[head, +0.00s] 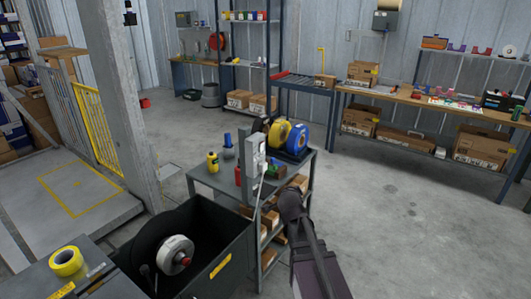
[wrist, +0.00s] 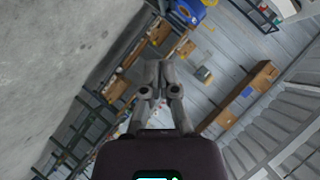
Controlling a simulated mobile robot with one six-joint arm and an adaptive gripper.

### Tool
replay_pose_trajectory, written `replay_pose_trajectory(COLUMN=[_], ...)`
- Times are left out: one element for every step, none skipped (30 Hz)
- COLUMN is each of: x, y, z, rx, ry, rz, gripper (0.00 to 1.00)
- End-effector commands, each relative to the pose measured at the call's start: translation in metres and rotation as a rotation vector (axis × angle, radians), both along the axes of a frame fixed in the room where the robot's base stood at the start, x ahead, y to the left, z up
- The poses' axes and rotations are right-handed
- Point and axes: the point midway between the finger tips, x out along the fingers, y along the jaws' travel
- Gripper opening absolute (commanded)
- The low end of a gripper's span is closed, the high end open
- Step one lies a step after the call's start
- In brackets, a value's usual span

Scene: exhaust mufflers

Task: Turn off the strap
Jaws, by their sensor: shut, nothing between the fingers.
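A tall grey upright unit (head: 254,165) with a white box-like fitting (head: 259,157) on its side and a pale cable stands on the metal cart's top. It is the likeliest strap, but its switch is too small to read. In the wrist view I cannot make out the strap. My gripper (wrist: 159,68) is shut and empty in the wrist view, its fingers together. In the head view my arm reaches up at the cart's right front, its dark end just right of and below the unit. I see no clear contact with the unit.
A black bin (head: 238,240) stands in front at left. A workbench (head: 395,95) runs along the back wall. The floor right of the cart is clear.

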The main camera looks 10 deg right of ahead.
Motion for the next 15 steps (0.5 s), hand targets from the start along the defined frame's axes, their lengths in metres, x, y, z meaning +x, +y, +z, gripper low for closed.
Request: replay_pose_trajectory(x=[0.008, 0.011, 0.016, 0.019, 0.022, 0.027, 0.030, 0.033, 0.037, 0.039, 0.042, 0.045, 0.048, 0.050, 0.053], y=[-0.001, -0.001, -0.001, -0.001, 0.000, 0.000, 0.001, 0.001, 0.002, 0.003, 0.004, 0.005, 0.006, 0.007, 0.009], z=[0.001, 0.004, 0.007, 0.010, 0.012, 0.016, 0.018, 0.020, 0.024, 0.026, 0.029, 0.032, 0.035, 0.037, 0.040], rx=[0.026, 0.045, 0.069, 0.090, 0.110, 0.135, 0.156, 0.177, 0.205, 0.227, 0.249, 0.279, 0.302, 0.325, 0.355], ry=[-0.046, -0.075, -0.114, -0.143, -0.172, -0.209, -0.236, -0.262, -0.297, -0.323, -0.349, -0.382, -0.405, -0.428, -0.458], rz=[-0.008, -0.012, -0.017, -0.020, -0.021, -0.021, -0.021, -0.020, -0.016, -0.013, -0.007, -0.001, 0.006, 0.013, 0.022], gripper=[0.00, 0.00, 0.00, 0.00, 0.00, 0.00, 0.00, 0.00, 0.00, 0.00, 0.00, 0.00, 0.00, 0.00, 0.00])
